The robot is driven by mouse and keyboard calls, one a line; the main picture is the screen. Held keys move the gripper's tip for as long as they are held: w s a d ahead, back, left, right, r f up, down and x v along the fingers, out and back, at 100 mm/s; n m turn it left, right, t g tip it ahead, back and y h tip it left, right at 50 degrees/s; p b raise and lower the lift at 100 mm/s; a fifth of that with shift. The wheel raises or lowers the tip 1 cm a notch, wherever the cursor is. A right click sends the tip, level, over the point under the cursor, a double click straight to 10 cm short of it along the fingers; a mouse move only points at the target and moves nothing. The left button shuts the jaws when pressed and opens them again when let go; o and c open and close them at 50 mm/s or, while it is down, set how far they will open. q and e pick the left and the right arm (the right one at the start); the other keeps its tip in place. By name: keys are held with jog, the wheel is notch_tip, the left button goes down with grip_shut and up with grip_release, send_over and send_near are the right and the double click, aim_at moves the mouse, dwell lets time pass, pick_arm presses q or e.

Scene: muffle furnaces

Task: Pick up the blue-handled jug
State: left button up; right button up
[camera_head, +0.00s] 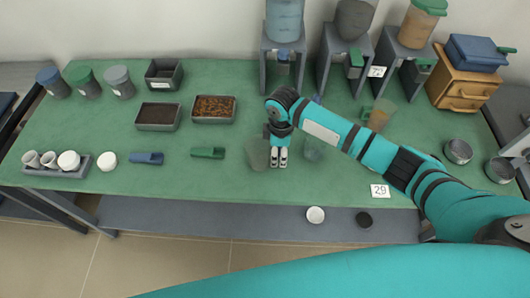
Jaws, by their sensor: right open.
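My right arm reaches in from the right over the green table. My right gripper (279,163) points down near the table's front middle, with its two pale fingertips slightly apart and nothing seen between them. A clear, greyish vessel (257,155) stands just left of the fingers; no handle colour can be told on it. Another faint clear vessel (314,149) is to their right, partly behind my arm. A small bit of blue (316,98) shows just above my forearm; it may be the blue jug handle, the rest being hidden. My left gripper is out of view.
A green-handled jug (382,112) stands right of my forearm. Dispensers (285,60) line the back. Trays (158,117), a green scoop (208,152) and a blue scoop (147,158) lie left. Metal bowls (458,151) are at right.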

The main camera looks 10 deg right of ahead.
grip_shut()
dwell(0.5)
